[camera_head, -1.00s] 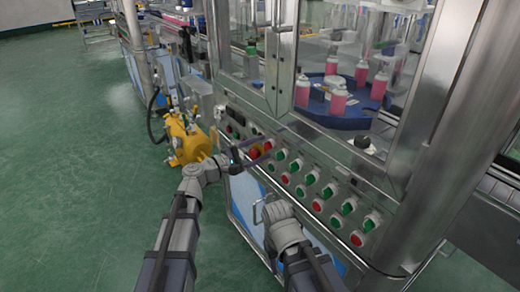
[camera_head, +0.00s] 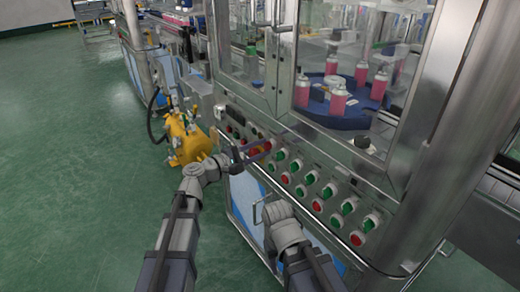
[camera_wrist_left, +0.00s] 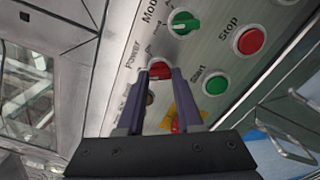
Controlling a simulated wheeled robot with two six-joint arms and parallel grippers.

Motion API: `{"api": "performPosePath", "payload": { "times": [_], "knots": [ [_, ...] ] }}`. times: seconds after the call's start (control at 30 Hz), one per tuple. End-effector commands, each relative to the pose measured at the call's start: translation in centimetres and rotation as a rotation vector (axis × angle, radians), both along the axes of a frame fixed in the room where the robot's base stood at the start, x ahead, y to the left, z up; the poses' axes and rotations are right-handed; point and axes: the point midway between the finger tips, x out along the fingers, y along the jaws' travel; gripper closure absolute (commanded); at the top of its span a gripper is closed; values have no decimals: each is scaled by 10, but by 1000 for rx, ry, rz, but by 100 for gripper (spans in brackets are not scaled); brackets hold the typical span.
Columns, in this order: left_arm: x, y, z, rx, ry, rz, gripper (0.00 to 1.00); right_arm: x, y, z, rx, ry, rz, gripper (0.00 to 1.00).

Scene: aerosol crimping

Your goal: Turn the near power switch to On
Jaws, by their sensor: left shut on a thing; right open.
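The near power switch is a red knob (camera_wrist_left: 160,69) beside the POWER lettering on the metal panel in the left wrist view. My left gripper (camera_wrist_left: 160,74) has one finger on each side of this knob and is shut on it. The fingers hide parts of the knob and its markings, so its exact setting cannot be read. In the head view my left gripper (camera_head: 262,149) reaches the panel at its red controls. My right gripper (camera_head: 268,206) is open and empty, low in front of the panel.
A green Mode knob (camera_wrist_left: 183,22), a red Stop button (camera_wrist_left: 250,40) and a green Start button (camera_wrist_left: 214,84) lie close by. A red button on yellow (camera_wrist_left: 187,112) is partly behind a finger. Pink cans (camera_head: 338,102) stand behind glass. Green floor at left is open.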

Motion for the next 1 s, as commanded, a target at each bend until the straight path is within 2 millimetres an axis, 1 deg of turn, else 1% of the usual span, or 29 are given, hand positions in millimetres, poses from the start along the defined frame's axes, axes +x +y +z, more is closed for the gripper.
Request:
{"api": "performPosePath", "payload": {
  "times": [0.27, 0.47, 1.0],
  "knots": [
    [0, 0, 0, 14, -17, 0, 100, 0, 0, 0, 0, 0, 0, 50],
    [0, 0, 0, 70, -94, -1, 100, 0, 0, 0, 0, 0, 0, 50],
    [0, 0, 0, 359, -492, -1, 100, 0, 0, 1, 0, 0, 0, 50]
  ]
}}
